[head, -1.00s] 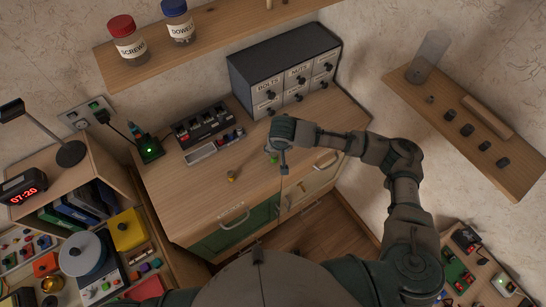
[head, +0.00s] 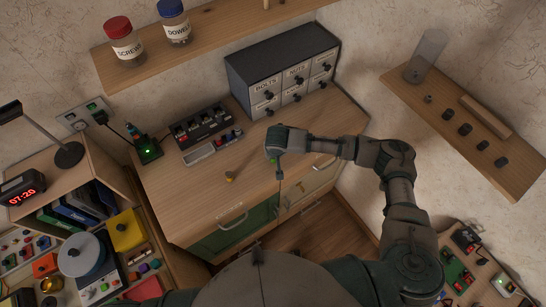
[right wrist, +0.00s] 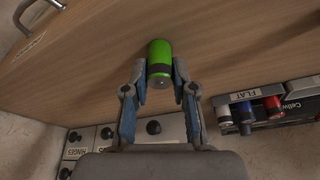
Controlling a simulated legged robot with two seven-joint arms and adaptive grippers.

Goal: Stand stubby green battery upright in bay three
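The fingers are apart, with a narrow gap visible beside the battery; no firm grip shows. In the head view my right gripper (head: 277,168) reaches down to the cabinet top and mostly hides the battery. The black charger with bays (head: 203,125) sits farther back to the left; its bay numbers are too small to read. My left gripper is not in view.
A grey tray labelled FLAT (right wrist: 262,91) holds several cells in front of the charger. A small brass-coloured item (head: 230,176) stands left of my right gripper. The drawer unit (head: 285,72) is behind. The cabinet top (head: 185,205) is clear at front left.

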